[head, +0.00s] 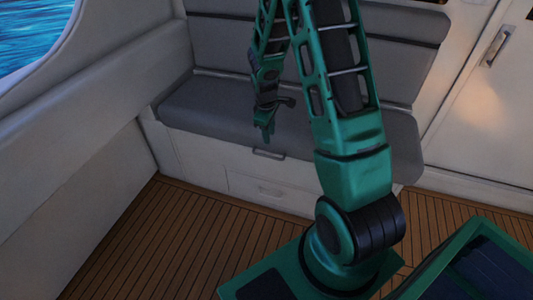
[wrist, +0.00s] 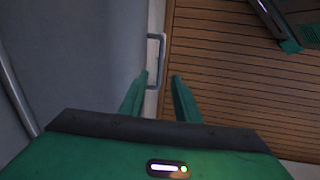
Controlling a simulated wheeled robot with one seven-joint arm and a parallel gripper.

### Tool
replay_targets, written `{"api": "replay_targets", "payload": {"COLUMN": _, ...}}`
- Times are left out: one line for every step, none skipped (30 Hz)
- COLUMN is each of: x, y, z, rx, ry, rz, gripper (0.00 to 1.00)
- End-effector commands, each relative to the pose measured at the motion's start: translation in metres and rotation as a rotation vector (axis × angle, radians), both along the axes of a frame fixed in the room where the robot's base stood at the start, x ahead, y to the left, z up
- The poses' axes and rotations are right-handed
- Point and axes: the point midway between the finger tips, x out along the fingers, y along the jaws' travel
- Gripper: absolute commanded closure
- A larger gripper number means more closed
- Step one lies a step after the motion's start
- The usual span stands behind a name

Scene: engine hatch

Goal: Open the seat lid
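The seat lid (head: 210,112) is the grey cushioned top of the bench at the back, and it lies flat and closed. A small handle (head: 268,154) sticks out from its front edge. My gripper (head: 267,134) points down just above the handle. In the wrist view the two green fingers (wrist: 160,77) are apart with a gap between them. The handle (wrist: 162,60) shows there as a thin bracket, its lower end lined up with the gap. I cannot tell whether the fingers are around it or short of it. The grey lid (wrist: 85,60) fills the left side.
A grey backrest (head: 215,45) stands behind. A white wall (head: 75,175) closes the left side, and a door (head: 490,100) is at right. Slatted floor (head: 165,240) is clear in front.

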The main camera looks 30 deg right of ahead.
Motion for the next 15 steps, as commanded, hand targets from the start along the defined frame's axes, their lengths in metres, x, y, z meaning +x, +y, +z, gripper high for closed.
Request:
{"api": "replay_targets", "payload": {"x": 0.004, "y": 0.002, "z": -0.011, "rx": 0.0, "ry": 0.003, "rz": 0.024, "gripper": 0.71}}
{"api": "replay_targets", "payload": {"x": 0.007, "y": 0.003, "z": -0.015, "rx": 0.001, "ry": 0.003, "rz": 0.037, "gripper": 0.71}}
{"api": "replay_targets", "payload": {"x": 0.009, "y": 0.004, "z": -0.02, "rx": -0.001, "ry": 0.001, "rz": 0.05, "gripper": 0.71}}
{"api": "replay_targets", "payload": {"x": 0.011, "y": 0.005, "z": -0.023, "rx": 0.0, "ry": 0.001, "rz": 0.059, "gripper": 0.71}}
{"api": "replay_targets", "payload": {"x": 0.012, "y": 0.005, "z": -0.025, "rx": -0.001, "ry": 0.0, "rz": 0.065, "gripper": 0.71}}
{"api": "replay_targets", "payload": {"x": 0.013, "y": 0.006, "z": -0.028, "rx": -0.001, "ry": 0.0, "rz": 0.071, "gripper": 0.71}}
{"api": "replay_targets", "payload": {"x": 0.014, "y": 0.006, "z": -0.03, "rx": -0.001, "ry": 0.0, "rz": 0.073, "gripper": 0.71}}
{"api": "replay_targets", "payload": {"x": 0.014, "y": 0.006, "z": -0.032, "rx": -0.001, "ry": 0.0, "rz": 0.075, "gripper": 0.71}}
{"api": "replay_targets", "payload": {"x": 0.014, "y": 0.005, "z": -0.036, "rx": 0.0, "ry": 0.001, "rz": 0.076, "gripper": 0.71}}
{"api": "replay_targets", "payload": {"x": 0.015, "y": 0.005, "z": -0.038, "rx": -0.001, "ry": 0.002, "rz": 0.076, "gripper": 0.71}}
{"api": "replay_targets", "payload": {"x": 0.015, "y": 0.004, "z": -0.041, "rx": -0.001, "ry": 0.0, "rz": 0.076, "gripper": 0.71}}
{"api": "replay_targets", "payload": {"x": 0.016, "y": 0.004, "z": -0.046, "rx": -0.002, "ry": 0.001, "rz": 0.075, "gripper": 0.71}}
{"api": "replay_targets", "payload": {"x": 0.016, "y": 0.003, "z": -0.051, "rx": -0.001, "ry": 0.002, "rz": 0.075, "gripper": 0.71}}
{"api": "replay_targets", "payload": {"x": 0.016, "y": 0.002, "z": -0.056, "rx": -0.001, "ry": 0.003, "rz": 0.075, "gripper": 0.71}}
{"api": "replay_targets", "payload": {"x": 0.017, "y": 0.001, "z": -0.062, "rx": -0.001, "ry": 0.001, "rz": 0.074, "gripper": 0.71}}
